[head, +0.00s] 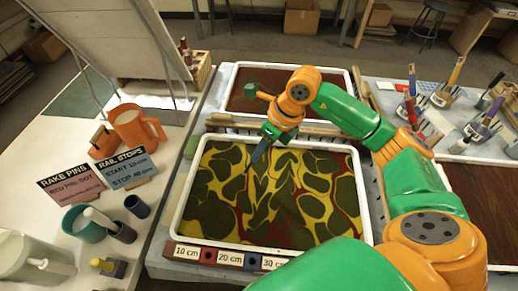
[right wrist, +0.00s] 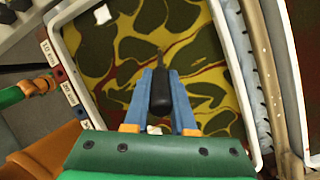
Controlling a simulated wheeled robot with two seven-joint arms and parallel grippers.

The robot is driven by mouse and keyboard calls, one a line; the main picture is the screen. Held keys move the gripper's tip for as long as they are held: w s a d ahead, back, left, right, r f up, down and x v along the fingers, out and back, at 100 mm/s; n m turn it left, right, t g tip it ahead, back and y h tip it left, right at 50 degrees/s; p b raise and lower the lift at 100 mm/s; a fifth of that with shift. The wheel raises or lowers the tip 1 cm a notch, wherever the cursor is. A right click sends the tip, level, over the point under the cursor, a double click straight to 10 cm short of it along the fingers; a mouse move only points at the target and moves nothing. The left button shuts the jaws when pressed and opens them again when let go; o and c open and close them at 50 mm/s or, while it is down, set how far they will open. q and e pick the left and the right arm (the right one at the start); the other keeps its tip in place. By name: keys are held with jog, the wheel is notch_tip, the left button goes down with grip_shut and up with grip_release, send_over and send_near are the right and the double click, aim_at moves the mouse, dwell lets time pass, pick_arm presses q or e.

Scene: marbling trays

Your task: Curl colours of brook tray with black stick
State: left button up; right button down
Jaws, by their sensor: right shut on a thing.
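The tray (head: 178,232) in front of me has a white rim and holds yellow, dark green and red colours. Pointed, drawn-out shapes show near its middle. No name is readable on it. My right gripper (head: 262,150) is over its upper middle, pointing down. In the right wrist view, the blue fingers of my right gripper (right wrist: 159,95) are shut on a black stick (right wrist: 159,92). Its thin tip points away over the colours; I cannot tell whether it touches them. My left gripper does not show.
Stop blocks with distance labels (head: 229,258) line the tray's near edge. A brown-filled tray (head: 231,88) lies behind, another at right. Sign cards (head: 125,168), an orange mug (head: 137,126) and cups stand left. Tool holders (head: 446,98) stand right. My right arm crosses the tray's right side.

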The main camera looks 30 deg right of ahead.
jog(key=shift+w+d, duration=0.25)
jog(key=shift+d, duration=0.75)
jog(key=shift+w+d+b, duration=0.35)
jog(key=shift+w+d, duration=0.3)
jog(key=shift+d, duration=0.15)
jog(key=shift+w+d, duration=0.15)
jog(key=shift+w, duration=0.35)
jog(key=shift+w+d, duration=0.15)
jog(key=shift+w, duration=0.35)
